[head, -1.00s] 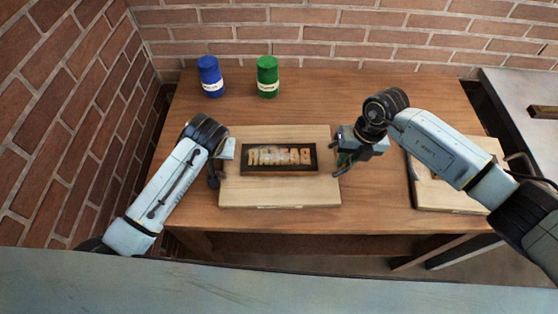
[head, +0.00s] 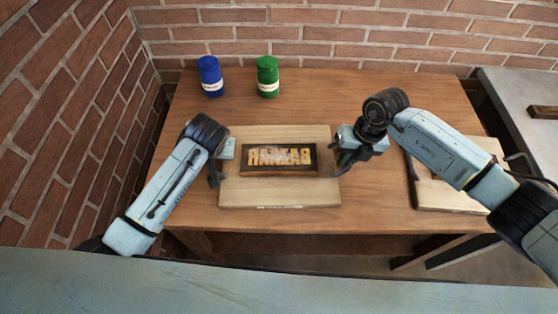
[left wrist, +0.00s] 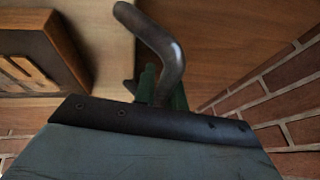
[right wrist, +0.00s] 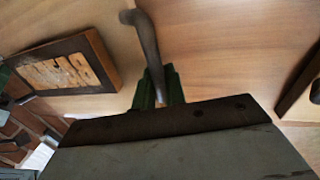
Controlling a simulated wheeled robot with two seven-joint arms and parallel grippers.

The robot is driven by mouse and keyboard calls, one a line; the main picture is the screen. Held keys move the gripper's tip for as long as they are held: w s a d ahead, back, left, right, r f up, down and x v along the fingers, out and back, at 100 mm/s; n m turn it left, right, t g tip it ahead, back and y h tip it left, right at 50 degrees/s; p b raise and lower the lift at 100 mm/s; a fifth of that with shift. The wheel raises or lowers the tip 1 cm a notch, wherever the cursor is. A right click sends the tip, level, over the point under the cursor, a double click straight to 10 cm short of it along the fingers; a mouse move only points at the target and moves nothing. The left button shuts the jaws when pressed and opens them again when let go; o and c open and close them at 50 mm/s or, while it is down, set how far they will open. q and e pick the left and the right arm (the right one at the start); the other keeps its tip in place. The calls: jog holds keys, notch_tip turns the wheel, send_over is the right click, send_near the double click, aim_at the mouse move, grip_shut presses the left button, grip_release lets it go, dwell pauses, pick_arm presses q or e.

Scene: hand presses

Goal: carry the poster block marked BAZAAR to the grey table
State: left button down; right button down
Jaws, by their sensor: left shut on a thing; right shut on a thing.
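The poster block (head: 279,173) is a dark-framed slab with pale raised letters. They look reversed and seem to read BAZAAR. It lies on a pale wooden board (head: 280,196) on the brown table. My left gripper (head: 215,168) is at the board's left side; in the left wrist view its green fingers (left wrist: 155,85) are shut on a dark curved handle (left wrist: 158,38). My right gripper (head: 344,160) is at the right side; in the right wrist view its green fingers (right wrist: 158,88) are shut on the matching handle (right wrist: 147,40). The grey table (head: 512,92) stands at the right.
A blue can (head: 209,76) and a green can (head: 267,76) stand at the back of the brown table (head: 340,100). A second board (head: 450,200) lies at its right, partly behind my right arm. A dark object (head: 545,112) lies on the grey table. Brick walls close the back and left.

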pick_arm(q)
jog(key=shift+r, duration=0.15)
pick_arm(e)
jog(key=shift+w+r, duration=0.1)
jog(key=shift+r, duration=0.1)
dwell(0.5)
